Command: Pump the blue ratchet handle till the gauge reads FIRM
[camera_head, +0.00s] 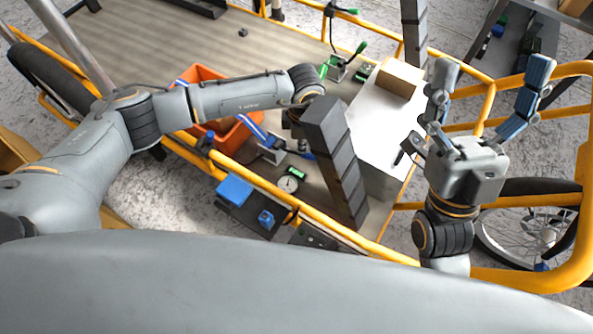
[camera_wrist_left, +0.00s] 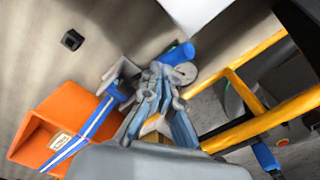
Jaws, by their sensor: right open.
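The blue handle (camera_wrist_left: 178,53) shows in the left wrist view, its end sticking out just beyond the fingertips of my left gripper (camera_wrist_left: 161,76). The fingers converge at the handle; whether they grip it or only sit over it I cannot tell. In the head view the left wrist and a dark post hide most of this gripper and the handle. The round gauge (camera_head: 288,184) lies on the deck below, with a small green display (camera_head: 297,171) beside it; its reading is too small to make out. My right gripper (camera_head: 489,99) is open and empty, fingers upward, at the right.
An orange crate (camera_head: 246,133) with a blue-and-white strap stands left of the gauge. A dark segmented post (camera_head: 340,165) rises right of it. Yellow rails (camera_head: 335,232) edge the deck. A cardboard box (camera_head: 399,78) sits on a white surface behind. The left rear deck is mostly clear.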

